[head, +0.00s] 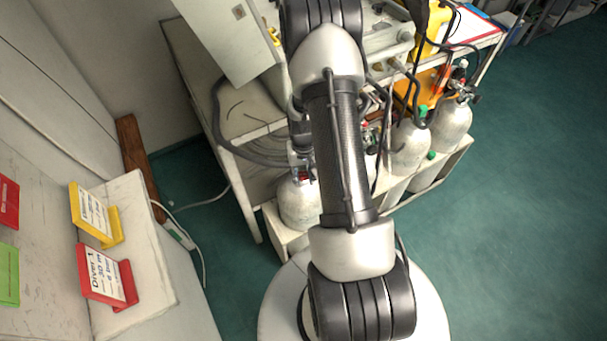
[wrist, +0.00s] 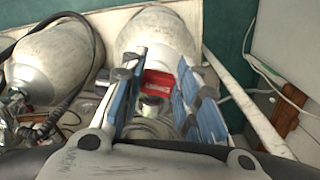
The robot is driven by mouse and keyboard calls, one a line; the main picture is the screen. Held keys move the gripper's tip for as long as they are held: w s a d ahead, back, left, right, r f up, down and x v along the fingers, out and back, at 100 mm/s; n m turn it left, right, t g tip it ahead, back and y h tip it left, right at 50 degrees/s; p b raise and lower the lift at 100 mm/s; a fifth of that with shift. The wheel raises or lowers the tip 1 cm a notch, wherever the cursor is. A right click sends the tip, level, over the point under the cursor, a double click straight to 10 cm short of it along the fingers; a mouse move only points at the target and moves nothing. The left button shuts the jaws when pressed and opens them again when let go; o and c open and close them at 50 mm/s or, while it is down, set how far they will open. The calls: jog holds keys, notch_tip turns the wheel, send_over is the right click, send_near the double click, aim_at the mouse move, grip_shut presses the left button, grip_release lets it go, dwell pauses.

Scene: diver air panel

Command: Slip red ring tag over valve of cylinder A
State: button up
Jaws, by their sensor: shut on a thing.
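My gripper (wrist: 160,84) shows in the wrist view with two blue-padded fingers on either side of the red tag (wrist: 157,83). It is shut on this tag. The tag sits over the neck end of a white cylinder (wrist: 155,35), beside a pale round valve knob (wrist: 151,103). In the head view this looks like the leftmost cylinder (head: 297,203), with a bit of red at its top. I cannot read a letter on it. The tag's ring is not clear, and I cannot tell whether it is around the valve. My arm hides much of the head view.
A second white cylinder (wrist: 55,62) with a black hose lies left in the wrist view. More cylinders (head: 410,146) stand right of my arm in the head view. A bench (head: 248,105) with hoses is behind. A yellow card stand (head: 95,214) is at left. Floor at right is clear.

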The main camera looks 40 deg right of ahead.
jog(key=shift+f, duration=0.35)
jog(key=o, duration=1)
notch_tip(320, 180, up, 12)
dwell(0.6)
